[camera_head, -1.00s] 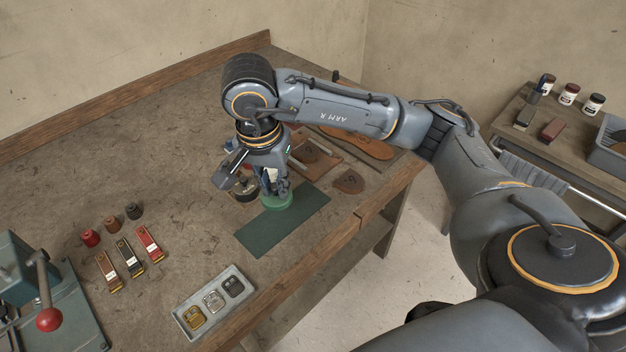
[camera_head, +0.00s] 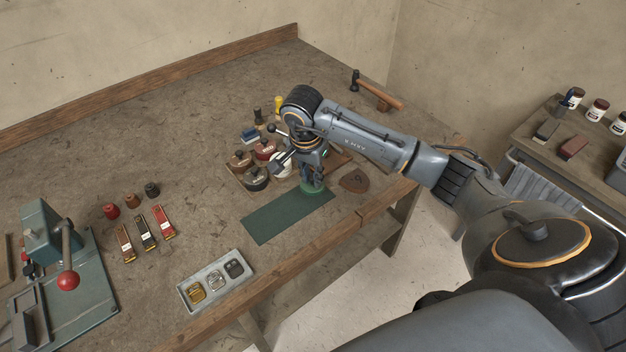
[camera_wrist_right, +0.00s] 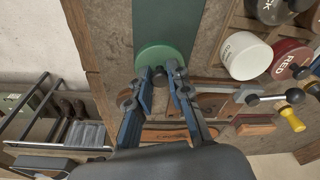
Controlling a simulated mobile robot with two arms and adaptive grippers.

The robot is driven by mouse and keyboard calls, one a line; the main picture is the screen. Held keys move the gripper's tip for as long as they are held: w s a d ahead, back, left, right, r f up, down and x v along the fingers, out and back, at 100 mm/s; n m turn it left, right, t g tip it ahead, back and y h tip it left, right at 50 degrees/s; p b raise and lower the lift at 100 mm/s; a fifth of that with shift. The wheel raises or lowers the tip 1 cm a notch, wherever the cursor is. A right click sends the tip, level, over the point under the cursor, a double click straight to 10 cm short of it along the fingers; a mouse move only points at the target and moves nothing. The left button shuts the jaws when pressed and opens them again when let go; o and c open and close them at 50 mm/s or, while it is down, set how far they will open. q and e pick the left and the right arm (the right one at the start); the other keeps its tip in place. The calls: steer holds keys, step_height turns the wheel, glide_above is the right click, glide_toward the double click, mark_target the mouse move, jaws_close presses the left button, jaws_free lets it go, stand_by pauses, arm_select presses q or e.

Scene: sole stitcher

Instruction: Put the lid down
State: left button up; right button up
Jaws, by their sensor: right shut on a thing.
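My right gripper (camera_head: 312,180) is shut on the dark knob of a round green lid (camera_head: 313,190). The lid also shows in the right wrist view (camera_wrist_right: 160,57), below the fingertips (camera_wrist_right: 166,72). The lid is at the far end of the dark green mat (camera_head: 285,217) and overlaps its end. I cannot tell whether the lid touches the surface. My left gripper is not in view.
A wooden tray (camera_head: 234,181) with several lidded tins stands beside the gripper; a white tin (camera_wrist_right: 246,56) and a red tin (camera_wrist_right: 291,60) are close. A brown leather piece (camera_head: 355,181) lies to the right. The mat's near part is clear.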

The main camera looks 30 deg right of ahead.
mark_target(312, 176)
steer(key=shift+w+d+f, duration=0.1)
steer(key=shift+w+f, duration=0.1)
steer(key=shift+f, duration=0.05)
steer(key=shift+w+d+f, duration=0.15)
steer(key=shift+d+f, duration=0.05)
steer(key=shift+f, duration=0.1)
step_height(312, 176, down, 2)
steer(key=shift+f+p, duration=0.15)
steer(key=shift+p, duration=0.75)
steer(key=shift+f, duration=0.6)
steer(key=o, duration=0.8)
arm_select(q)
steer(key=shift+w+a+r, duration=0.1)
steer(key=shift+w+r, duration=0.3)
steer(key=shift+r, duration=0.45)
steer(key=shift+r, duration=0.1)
